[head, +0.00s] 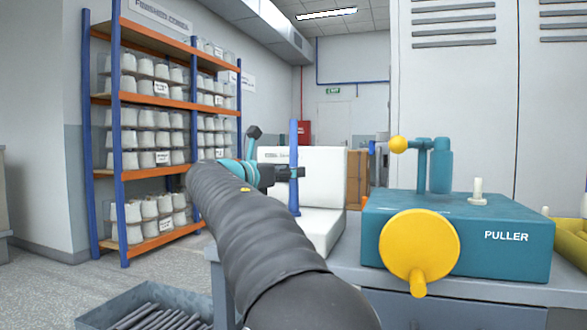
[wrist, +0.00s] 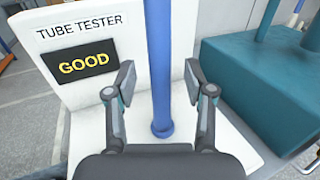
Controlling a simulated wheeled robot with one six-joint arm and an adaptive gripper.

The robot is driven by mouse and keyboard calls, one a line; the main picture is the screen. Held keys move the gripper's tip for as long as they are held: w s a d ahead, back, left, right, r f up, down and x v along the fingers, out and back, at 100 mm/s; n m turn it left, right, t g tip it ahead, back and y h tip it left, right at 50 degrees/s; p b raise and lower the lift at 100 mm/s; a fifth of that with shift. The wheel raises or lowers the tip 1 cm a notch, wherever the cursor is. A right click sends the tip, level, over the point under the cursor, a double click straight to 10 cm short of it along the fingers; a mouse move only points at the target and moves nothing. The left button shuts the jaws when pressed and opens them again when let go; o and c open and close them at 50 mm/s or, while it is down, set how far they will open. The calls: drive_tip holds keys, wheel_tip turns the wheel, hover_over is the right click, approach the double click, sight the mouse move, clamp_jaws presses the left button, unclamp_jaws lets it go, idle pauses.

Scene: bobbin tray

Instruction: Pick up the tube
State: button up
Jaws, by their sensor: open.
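A blue tube (wrist: 160,75) stands upright on the white base of the tube tester (wrist: 85,100), whose dark display reads "GOOD". It also shows in the head view as a tall blue tube (head: 294,150) in front of the white tester (head: 325,195). My gripper (wrist: 162,82) is open, with one finger on each side of the tube and gaps visible between fingers and tube. In the head view my gripper (head: 298,172) is at the tube's middle height, and my dark arm hides part of the tester.
A teal puller machine (head: 460,235) with a yellow handwheel (head: 418,250) stands right of the tester on the grey bench. A grey bin (head: 150,305) of dark rods is at lower left. A shelf rack (head: 165,150) with white cones stands behind.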

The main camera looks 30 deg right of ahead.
drive_tip(key=shift+x, duration=1.1)
clamp_jaws()
drive_tip(key=shift+r, duration=0.15)
